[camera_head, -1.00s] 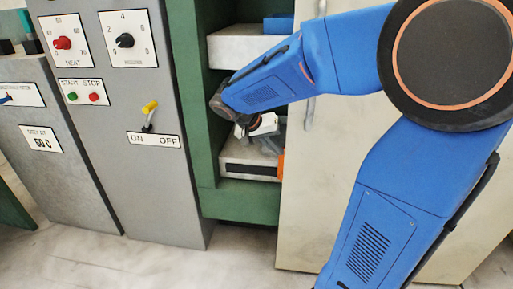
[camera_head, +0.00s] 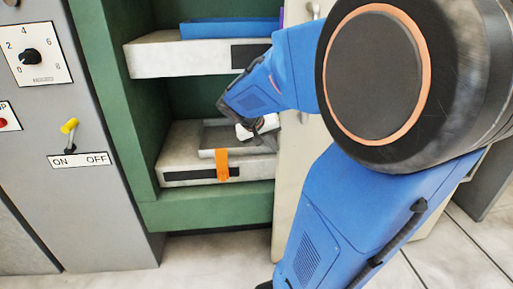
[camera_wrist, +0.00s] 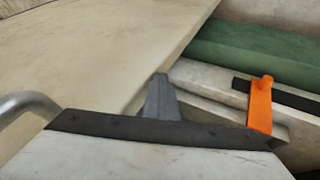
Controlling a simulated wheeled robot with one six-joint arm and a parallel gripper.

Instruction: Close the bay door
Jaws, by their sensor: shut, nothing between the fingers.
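The bay door is a cream panel (camera_head: 287,185) standing open at the right of the green press bay (camera_head: 165,215), partly hidden behind my blue arm. In the wrist view the door's broad face (camera_wrist: 100,55) fills the upper left, with a grey bar handle (camera_wrist: 28,103) at the left edge. My gripper (camera_head: 262,126) is in front of the bay, near the door's edge. In the wrist view my gripper (camera_wrist: 160,85) is shut and empty, its fingertips close to the door's edge. I cannot tell whether they touch it.
Inside the bay, a lower slab (camera_head: 185,173) bears a grey tray and an orange clip (camera_head: 222,166). An upper slab (camera_head: 155,58) bears a blue tray (camera_head: 215,29). A grey control cabinet (camera_head: 105,215) stands left. Pale floor (camera_head: 205,258) lies in front.

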